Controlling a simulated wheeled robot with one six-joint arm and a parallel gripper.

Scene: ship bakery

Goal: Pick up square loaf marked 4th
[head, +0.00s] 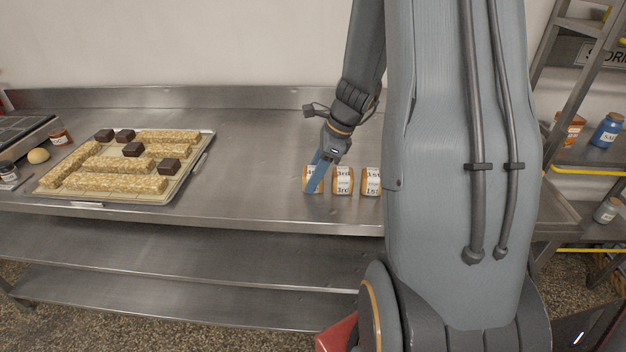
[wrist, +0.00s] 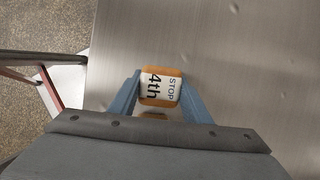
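The square loaf marked 4th (head: 307,184) is orange-brown with a white label and stands at the left end of a short row of loaves on the steel counter. In the wrist view its label reads "4th" and "STOP" (wrist: 163,86). My gripper (head: 316,178) points down at this loaf, and a blue finger covers part of it in the head view. In the wrist view the two fingers of my gripper (wrist: 161,84) flank the loaf closely on both sides. I cannot tell whether they press on it. The loaf appears to rest on the counter.
Loaves marked 3rd (head: 343,181) and 1st (head: 371,182) stand just right of it. A tray (head: 188,169) with oat bars and dark blocks lies left on the counter (head: 250,190). The counter between tray and loaves is clear. A shelf rack stands at the right.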

